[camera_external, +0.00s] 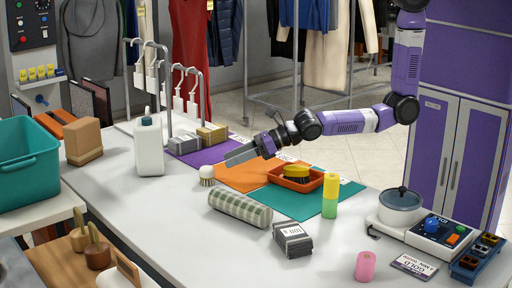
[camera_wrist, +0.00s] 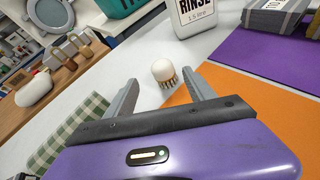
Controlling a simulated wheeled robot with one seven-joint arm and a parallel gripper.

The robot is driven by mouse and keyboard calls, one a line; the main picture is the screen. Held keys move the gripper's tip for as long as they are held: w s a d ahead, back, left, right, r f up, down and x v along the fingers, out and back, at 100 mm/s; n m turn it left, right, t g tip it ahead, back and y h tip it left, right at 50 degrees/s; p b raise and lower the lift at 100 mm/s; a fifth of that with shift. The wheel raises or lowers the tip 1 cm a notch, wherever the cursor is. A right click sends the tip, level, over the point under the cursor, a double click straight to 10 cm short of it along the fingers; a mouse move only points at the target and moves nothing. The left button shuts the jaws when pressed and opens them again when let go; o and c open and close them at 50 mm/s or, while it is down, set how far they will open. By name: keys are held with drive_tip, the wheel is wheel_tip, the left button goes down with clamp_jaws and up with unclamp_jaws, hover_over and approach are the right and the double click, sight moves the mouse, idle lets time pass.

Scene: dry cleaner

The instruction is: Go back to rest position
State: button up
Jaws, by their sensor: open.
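My gripper (camera_external: 240,155) reaches in from the right over the white counter (camera_external: 160,205), above the edge of the orange mat (camera_external: 240,176). In the wrist view its two grey fingers (camera_wrist: 160,92) stand wide apart with nothing between them. A small round brush with a white knob (camera_wrist: 164,72) stands upright beyond the fingertips. In the external view the brush (camera_external: 206,176) is on the counter just below and left of the gripper, apart from it.
A white rinse bottle (camera_external: 149,148) stands left of the gripper. An orange tray (camera_external: 295,179) holds a yellow item. A metal rack (camera_external: 168,95) rises behind.

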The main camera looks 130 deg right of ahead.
wheel_tip(320, 180, up, 6)
drive_tip(key=a+m+t, duration=0.2)
drive_tip(key=m, duration=0.8)
drive_tip(key=s+a+r+m+t, duration=0.2)
drive_tip(key=s+a+r+m, duration=0.1)
drive_tip(key=s+a+m, duration=0.5)
drive_tip(key=s+a+r+m+y, duration=0.1)
drive_tip(key=s+a+m+y, duration=0.1)
drive_tip(key=s+a, duration=0.3)
drive_tip(key=s+a+r+m+y+b, duration=0.1)
drive_tip(key=s+a, duration=0.5)
drive_tip(key=s, duration=0.7)
drive_tip(key=s+a+r+m+y+b, duration=0.1)
drive_tip(key=s+a+m+y, duration=0.3)
drive_tip(key=s, duration=0.5)
drive_tip(key=a+r+m, duration=0.1)
drive_tip(key=m, duration=0.1)
drive_tip(key=shift+s+a+r+m+g, duration=0.15)
drive_tip(key=shift+s+r+m+g, duration=0.15)
drive_tip(key=shift+r, duration=0.1)
